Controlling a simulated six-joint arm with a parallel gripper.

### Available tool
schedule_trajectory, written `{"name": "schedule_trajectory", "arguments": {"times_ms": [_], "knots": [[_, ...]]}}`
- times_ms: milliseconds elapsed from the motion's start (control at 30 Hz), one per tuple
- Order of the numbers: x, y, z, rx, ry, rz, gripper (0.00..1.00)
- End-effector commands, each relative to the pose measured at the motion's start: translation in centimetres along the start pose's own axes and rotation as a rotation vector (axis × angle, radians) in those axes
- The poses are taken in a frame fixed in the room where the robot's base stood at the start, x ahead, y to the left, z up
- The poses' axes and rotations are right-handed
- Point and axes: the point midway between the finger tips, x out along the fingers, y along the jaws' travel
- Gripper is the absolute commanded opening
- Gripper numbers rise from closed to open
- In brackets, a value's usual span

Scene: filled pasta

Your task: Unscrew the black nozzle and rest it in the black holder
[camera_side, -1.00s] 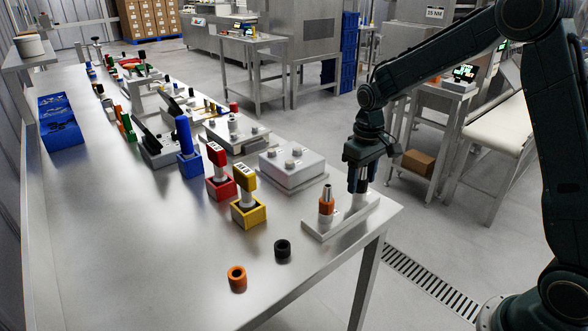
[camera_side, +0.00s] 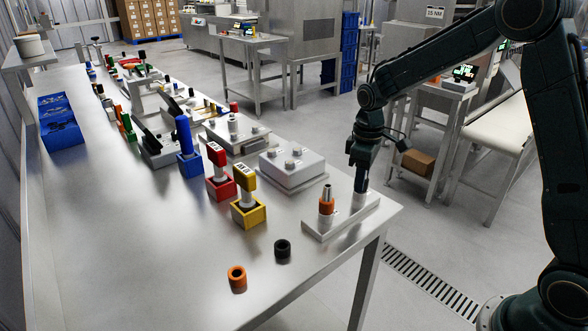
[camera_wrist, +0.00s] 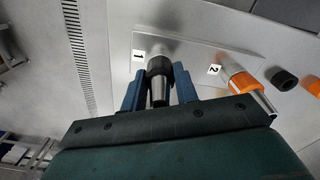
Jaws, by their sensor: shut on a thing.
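The black nozzle (camera_wrist: 159,68), with a pale metal tip, stands at the spot marked 1 on a light plate (camera_side: 318,232). My gripper (camera_wrist: 158,88) has its blue fingers closed on either side of the nozzle. In the side view my gripper (camera_side: 361,182) points down at the plate's far right end and hides most of the nozzle. The black holder (camera_side: 282,249) is a short open ring on the table, left of the plate; it looks empty. It also shows in the wrist view (camera_wrist: 284,79).
An orange nozzle (camera_side: 326,206) with a metal tip stands at spot 2 on the same plate. An orange ring holder (camera_side: 237,279) lies near the black one. Yellow (camera_side: 248,212) and red (camera_side: 221,187) blocks with tools stand behind. The table's right edge is close to the plate.

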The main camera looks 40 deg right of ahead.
Motion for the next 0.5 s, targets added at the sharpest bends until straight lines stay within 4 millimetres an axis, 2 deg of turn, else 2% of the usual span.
{"name": "schedule_trajectory", "arguments": {"times_ms": [500], "knots": [[-0.05,0.0,0.0,-0.399,0.0,0.0,0.02]]}}
